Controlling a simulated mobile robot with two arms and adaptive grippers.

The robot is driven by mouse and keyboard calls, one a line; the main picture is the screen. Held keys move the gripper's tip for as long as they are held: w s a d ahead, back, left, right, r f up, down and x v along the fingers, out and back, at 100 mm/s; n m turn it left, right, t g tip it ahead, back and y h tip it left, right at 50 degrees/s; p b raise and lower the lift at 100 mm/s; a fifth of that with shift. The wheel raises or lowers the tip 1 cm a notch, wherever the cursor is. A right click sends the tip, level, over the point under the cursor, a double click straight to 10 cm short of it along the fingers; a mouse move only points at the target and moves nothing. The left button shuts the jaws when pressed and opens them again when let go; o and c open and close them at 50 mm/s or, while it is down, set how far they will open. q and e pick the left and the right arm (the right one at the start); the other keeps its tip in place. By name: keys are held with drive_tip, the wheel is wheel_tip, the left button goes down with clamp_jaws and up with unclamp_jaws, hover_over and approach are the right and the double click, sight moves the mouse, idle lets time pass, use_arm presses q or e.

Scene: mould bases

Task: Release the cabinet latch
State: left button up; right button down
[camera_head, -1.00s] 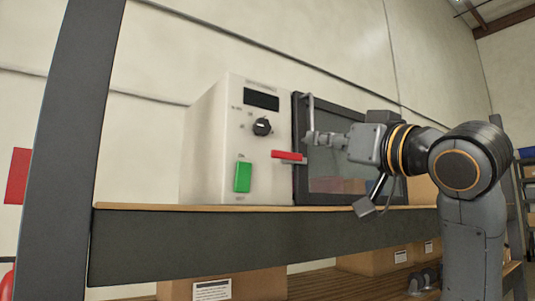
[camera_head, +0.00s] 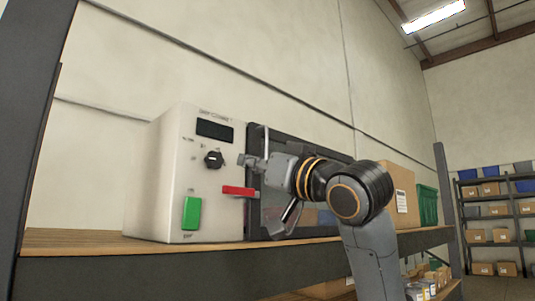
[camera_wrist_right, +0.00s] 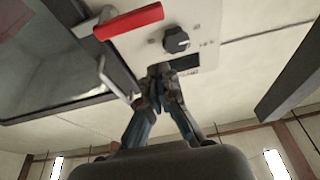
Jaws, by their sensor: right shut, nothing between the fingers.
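The white cabinet (camera_head: 160,190) stands on a shelf. Its red latch (camera_head: 240,191) lies about level across the seam between the front panel and the dark framed door (camera_head: 253,215), which looks shut. The latch also shows in the right wrist view (camera_wrist_right: 130,22). A light bar handle (camera_wrist_right: 114,80) is on the door. My right gripper (camera_head: 243,161) is shut and empty, just above the latch and apart from it. In the right wrist view, its fingertips (camera_wrist_right: 159,72) are near the dark display. My arm hides much of the door. My left gripper is not in view.
The panel carries a dark display (camera_head: 214,130), a black knob (camera_head: 214,159) and a green switch (camera_head: 192,213). A cardboard box (camera_head: 400,190) and a green bin (camera_head: 427,204) stand to the right. Shelf posts (camera_head: 446,200) flank the space. The wooden shelf edge runs below the cabinet.

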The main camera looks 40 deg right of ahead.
sight(241, 193)
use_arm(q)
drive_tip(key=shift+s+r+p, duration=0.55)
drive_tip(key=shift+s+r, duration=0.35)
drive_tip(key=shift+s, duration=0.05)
use_arm(e)
drive_tip(key=w+f, duration=0.2)
drive_tip(key=f, duration=0.1)
drive_tip(key=shift+w+a+f, duration=0.1)
drive_tip(key=shift+w, duration=0.1)
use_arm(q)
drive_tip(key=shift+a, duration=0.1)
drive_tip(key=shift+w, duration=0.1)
